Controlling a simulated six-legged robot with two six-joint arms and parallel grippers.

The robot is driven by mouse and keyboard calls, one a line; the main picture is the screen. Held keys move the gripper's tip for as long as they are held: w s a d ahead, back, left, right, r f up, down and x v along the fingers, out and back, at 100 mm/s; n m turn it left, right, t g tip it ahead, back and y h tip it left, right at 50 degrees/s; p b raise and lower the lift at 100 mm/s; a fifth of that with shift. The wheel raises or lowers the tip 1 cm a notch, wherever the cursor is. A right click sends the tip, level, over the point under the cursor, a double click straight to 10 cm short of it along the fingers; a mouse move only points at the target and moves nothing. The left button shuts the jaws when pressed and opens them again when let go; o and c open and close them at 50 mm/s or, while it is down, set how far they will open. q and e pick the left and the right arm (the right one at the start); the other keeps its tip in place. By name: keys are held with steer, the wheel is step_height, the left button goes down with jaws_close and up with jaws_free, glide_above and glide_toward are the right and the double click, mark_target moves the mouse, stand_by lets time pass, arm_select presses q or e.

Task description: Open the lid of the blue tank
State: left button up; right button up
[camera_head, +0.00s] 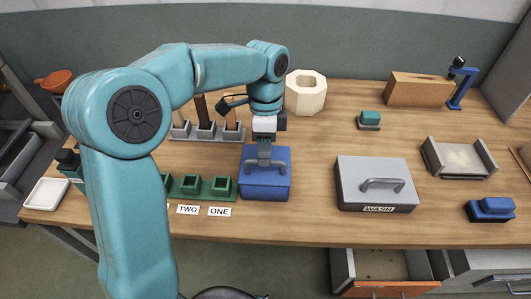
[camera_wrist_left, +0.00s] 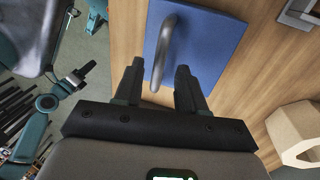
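The blue tank (camera_head: 262,190) stands near the front edge of the table in the head view, with its flat blue lid lying shut on top. In the left wrist view the blue lid (camera_wrist_left: 212,45) carries a grey bar handle (camera_wrist_left: 163,45). My left gripper (camera_head: 264,155) hangs over the lid, pointing down. In the left wrist view its two fingers (camera_wrist_left: 157,88) are spread apart, with the near end of the handle in line between them; I cannot tell whether they touch it. My right gripper is in neither view.
A grey box with a handle and a WASH label (camera_head: 376,185) stands right of the tank. Green cups (camera_head: 194,187) stand close on its left, and a grey rack (camera_head: 205,132) lies behind them. A cream hexagonal ring (camera_head: 305,98) stands farther back. Bare table lies between tank and WASH box.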

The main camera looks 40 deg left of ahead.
arm_select(q)
steer(key=shift+s+d+f, duration=0.1)
steer(key=shift+s+f, duration=0.1)
steer(key=shift+f, duration=0.15)
steer(key=shift+d+f, duration=0.15)
steer(key=shift+d, duration=0.05)
steer(key=shift+w+f, duration=0.2)
steer(key=shift+w, duration=0.05)
steer(key=shift+a, duration=0.15)
steer(key=shift+s, duration=0.2)
steer(key=c, duration=0.4)
steer(key=shift+r, duration=0.1)
jaws_close()
steer(key=shift+w, duration=0.1)
